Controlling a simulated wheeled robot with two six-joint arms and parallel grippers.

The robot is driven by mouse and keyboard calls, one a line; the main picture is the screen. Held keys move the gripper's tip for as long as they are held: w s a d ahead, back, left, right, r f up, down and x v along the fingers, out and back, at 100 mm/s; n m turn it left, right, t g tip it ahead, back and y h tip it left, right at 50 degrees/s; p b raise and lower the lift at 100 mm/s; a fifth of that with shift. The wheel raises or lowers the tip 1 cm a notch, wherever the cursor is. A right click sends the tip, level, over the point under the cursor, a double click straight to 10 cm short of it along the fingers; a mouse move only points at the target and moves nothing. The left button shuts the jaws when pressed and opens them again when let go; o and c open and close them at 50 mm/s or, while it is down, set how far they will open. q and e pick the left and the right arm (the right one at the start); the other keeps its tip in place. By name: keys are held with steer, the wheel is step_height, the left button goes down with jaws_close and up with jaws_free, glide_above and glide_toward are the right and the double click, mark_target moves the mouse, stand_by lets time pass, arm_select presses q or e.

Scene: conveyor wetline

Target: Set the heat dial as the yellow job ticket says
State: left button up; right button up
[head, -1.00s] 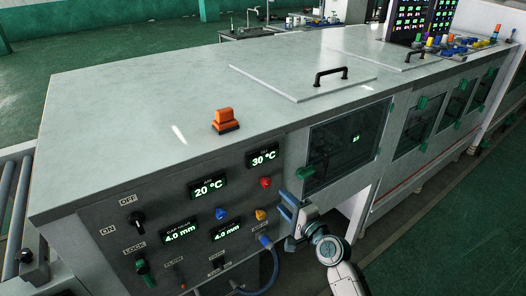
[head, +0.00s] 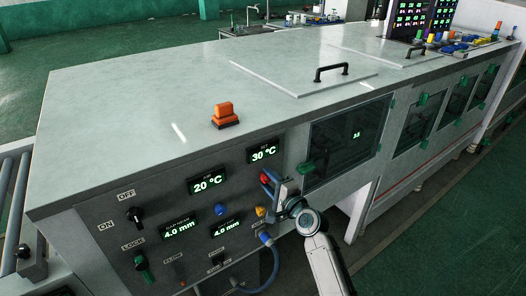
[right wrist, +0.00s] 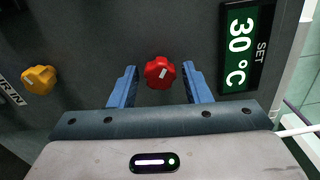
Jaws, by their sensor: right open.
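The red heat dial (right wrist: 159,72) is a small lobed knob with a white mark, beside the SET display (right wrist: 242,46) that reads 30 °C. My right gripper (right wrist: 160,80) is open, with its blue fingers on either side of the dial; I cannot tell whether they touch it. No yellow job ticket can be made out. My left gripper is not in view.
A yellow knob (right wrist: 38,80) and a blue knob (head: 220,209) sit near the dial. The AIR display (head: 208,183) reads 20 °C. Green-handled windows (head: 340,140) lie to the right. A blue-ended hose (head: 266,240) hangs below, and an orange beacon (head: 224,113) stands on top.

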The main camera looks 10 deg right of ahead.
steer(key=shift+c, duration=0.2)
steer(key=c, duration=0.6)
steer(key=shift+f+n+b, duration=0.1)
steer(key=shift+n+b, duration=0.4)
steer(key=shift+n, duration=0.1)
steer(key=shift+n+b, duration=0.6)
steer(key=shift+n, duration=0.5)
steer(key=shift+b, duration=0.3)
steer(key=shift+n+b, duration=1.25)
steer(key=shift+n, duration=0.35)
